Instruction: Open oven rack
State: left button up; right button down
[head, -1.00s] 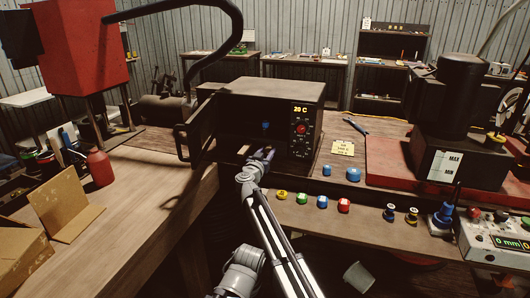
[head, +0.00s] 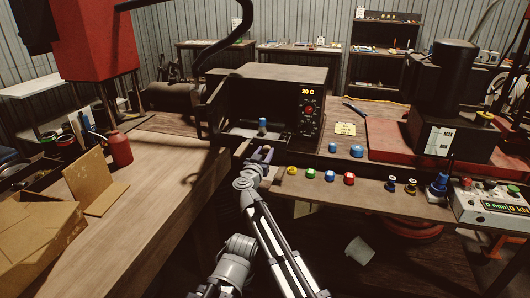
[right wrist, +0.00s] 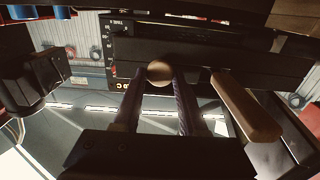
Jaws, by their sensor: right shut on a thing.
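The black oven (head: 270,75) stands on the bench with its door (head: 205,112) swung open to the left and its display reading 20 C. Inside, the light rack (head: 246,130) shows near the opening, with a small blue-topped piece (head: 263,123) upright on it. My right gripper (head: 262,153) is low in front of the opening. In the right wrist view, my right gripper (right wrist: 160,88) is shut on a round brownish knob (right wrist: 159,74); the knob's link to the rack is hard to see. My left gripper is not in view.
Blue caps (head: 356,151) and a yellow note (head: 345,129) lie right of the oven. Several coloured caps line the bench's front edge. A red bottle (head: 119,148) and cardboard (head: 92,181) are at left. The left worktop's middle is clear.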

jog(key=shift+s, duration=0.1)
jog(key=shift+c, duration=2.3)
grip_release()
